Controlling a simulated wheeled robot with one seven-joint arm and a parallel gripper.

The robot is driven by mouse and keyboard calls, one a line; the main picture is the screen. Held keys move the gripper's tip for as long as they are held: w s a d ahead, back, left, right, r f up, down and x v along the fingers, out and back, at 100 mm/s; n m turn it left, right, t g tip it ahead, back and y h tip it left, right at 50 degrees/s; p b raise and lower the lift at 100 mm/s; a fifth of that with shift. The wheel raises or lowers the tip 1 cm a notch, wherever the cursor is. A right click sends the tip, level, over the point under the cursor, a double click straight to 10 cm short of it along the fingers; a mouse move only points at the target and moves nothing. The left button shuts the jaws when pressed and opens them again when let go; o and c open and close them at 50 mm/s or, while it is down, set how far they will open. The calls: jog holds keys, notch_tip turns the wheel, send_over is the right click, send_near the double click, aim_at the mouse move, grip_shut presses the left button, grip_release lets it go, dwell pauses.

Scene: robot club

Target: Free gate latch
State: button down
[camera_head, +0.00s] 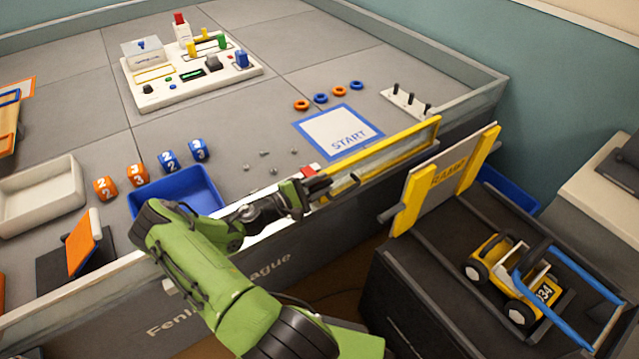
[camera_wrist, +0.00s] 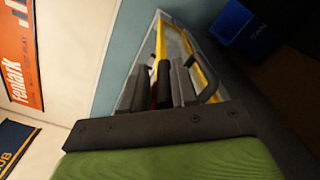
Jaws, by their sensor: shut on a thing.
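The yellow-framed gate (camera_head: 395,147) stands in the arena's front wall, right of my gripper. It also shows ahead of the fingers in the wrist view (camera_wrist: 197,65). A red block (camera_head: 310,171) sits by the gate's left end. My gripper (camera_head: 318,187) is at that end, with its fingers shut on a dark latch handle, which shows as a black rod between the fingers in the wrist view (camera_wrist: 163,82). A dark curved handle (camera_wrist: 208,80) stands just right of the fingers there. My gripper hides much of the latch in the head view.
A ramp board (camera_head: 440,180) with yellow sides stands upright on a dark cart right of the gate. A yellow toy vehicle (camera_head: 510,275) sits on the cart. A blue tray (camera_head: 185,195) and several small metal parts lie inside the wall. The START square (camera_head: 338,130) is clear.

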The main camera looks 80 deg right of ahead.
aim_at(306, 169)
jog(key=shift+s+a+f, duration=0.1)
jog(key=shift+a, duration=0.05)
